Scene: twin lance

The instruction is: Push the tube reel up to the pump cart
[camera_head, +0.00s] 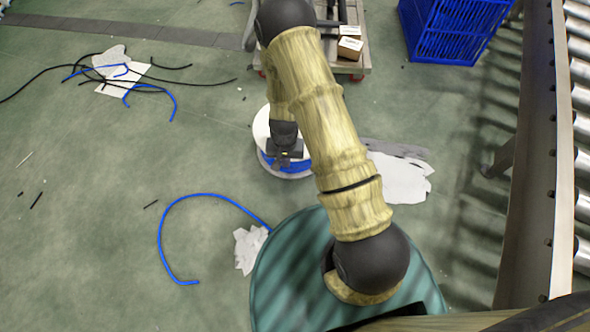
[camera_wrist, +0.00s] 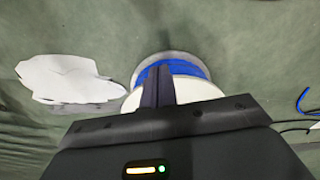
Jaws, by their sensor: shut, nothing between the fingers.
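The tube reel (camera_head: 262,128) is a white-flanged spool wound with blue tube, on the green floor near the middle of the head view. It also shows in the wrist view (camera_wrist: 195,88), partly hidden behind my fingers. My gripper (camera_head: 284,160) is shut and empty, and overlaps the reel's near side in the head view. In the wrist view its closed fingers (camera_wrist: 158,80) stand in front of the reel; I cannot tell whether they touch it. The pump cart (camera_head: 357,63), a low platform with small boxes, stands beyond the reel at the top, partly hidden by my arm.
A blue crate (camera_head: 450,30) stands at the top right, beside a roller conveyor (camera_head: 540,150). White sheets (camera_head: 400,180) lie right of the reel. A blue tube piece (camera_head: 165,235) and black cables (camera_head: 60,68) lie on the left. Floor between reel and cart looks clear where visible.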

